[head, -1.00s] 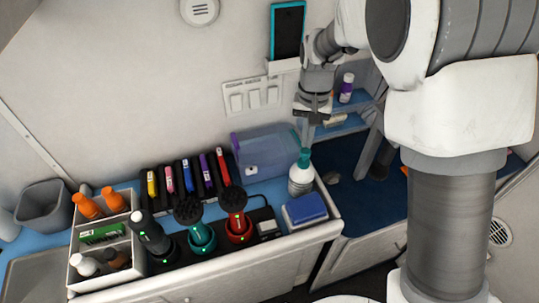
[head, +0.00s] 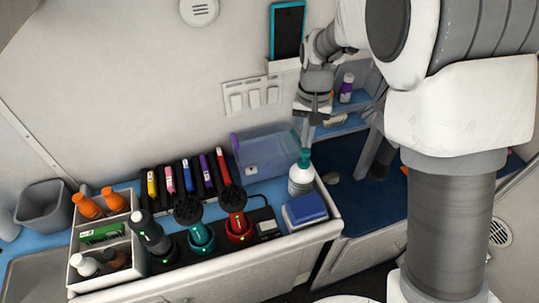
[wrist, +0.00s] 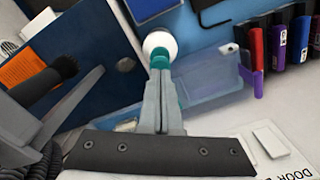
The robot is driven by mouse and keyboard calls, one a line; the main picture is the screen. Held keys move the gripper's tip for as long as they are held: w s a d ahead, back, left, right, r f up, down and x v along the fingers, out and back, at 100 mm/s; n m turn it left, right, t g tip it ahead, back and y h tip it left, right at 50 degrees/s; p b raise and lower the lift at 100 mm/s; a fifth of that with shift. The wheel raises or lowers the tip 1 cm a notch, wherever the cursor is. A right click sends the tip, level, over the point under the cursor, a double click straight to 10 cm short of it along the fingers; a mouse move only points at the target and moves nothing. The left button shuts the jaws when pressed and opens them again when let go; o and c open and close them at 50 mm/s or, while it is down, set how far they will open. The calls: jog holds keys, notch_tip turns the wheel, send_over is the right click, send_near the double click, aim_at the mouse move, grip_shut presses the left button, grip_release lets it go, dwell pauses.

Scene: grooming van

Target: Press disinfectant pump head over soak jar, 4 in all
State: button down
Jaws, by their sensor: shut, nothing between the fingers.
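The disinfectant bottle (head: 300,183) is white with a teal pump head (head: 304,158). It stands upright at the right end of the counter, and its white body (wrist: 160,44) shows beyond my fingertips in the wrist view. My gripper (head: 307,143) points down over the pump head, shut and empty. In the wrist view the closed grey fingers (wrist: 161,76) line up with the teal head and partly hide it. I cannot tell whether they touch. A translucent blue container (head: 268,158) stands behind and left of the bottle; I cannot tell whether it is the soak jar.
A blue-topped box (head: 305,208) sits just in front of the bottle. Teal and red tools (head: 238,225) stand in holders to its left, beside a white caddy (head: 106,262) of bottles. A rack of coloured clippers lines the wall. Shelves (head: 340,128) stand behind, right of my gripper.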

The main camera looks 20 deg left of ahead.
aim_at(306, 151)
jog(key=shift+f, duration=0.15)
jog(key=shift+f+b, duration=1.1)
jog(key=shift+f, duration=0.4)
jog(key=shift+r, duration=0.15)
jog(key=shift+r+p, duration=1.3)
jog(key=shift+r, duration=0.15)
jog(key=shift+f, duration=0.1)
